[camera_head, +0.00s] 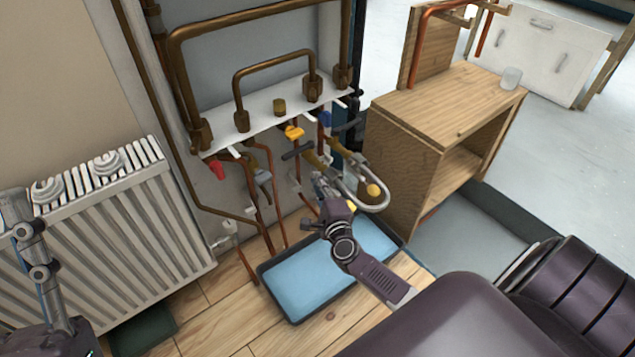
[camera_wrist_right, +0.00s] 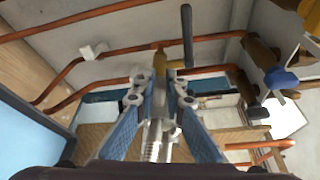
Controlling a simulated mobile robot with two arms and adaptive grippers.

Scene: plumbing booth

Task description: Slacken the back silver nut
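A silver hose (camera_head: 378,202) loops out in front of the copper pipes in the head view. My right gripper (camera_head: 324,186) is at the hose's left end, below the brass valves. In the right wrist view, the fingers of my right gripper (camera_wrist_right: 160,92) stand on both sides of a silver nut and threaded fitting (camera_wrist_right: 157,132), under a brass valve with a dark lever (camera_wrist_right: 187,38). I cannot tell whether the fingers press on it. The nut itself is hidden in the head view. My left arm (camera_head: 38,262) shows at the left edge; its finger state is unclear.
A blue tray (camera_head: 310,284) lies on the floor under the pipes. A wooden cabinet (camera_head: 440,105) stands close on the right. A white radiator (camera_head: 130,240) stands on the left. Yellow (camera_head: 294,132), blue (camera_head: 325,118) and red (camera_head: 217,169) valve handles sit above and beside my right gripper.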

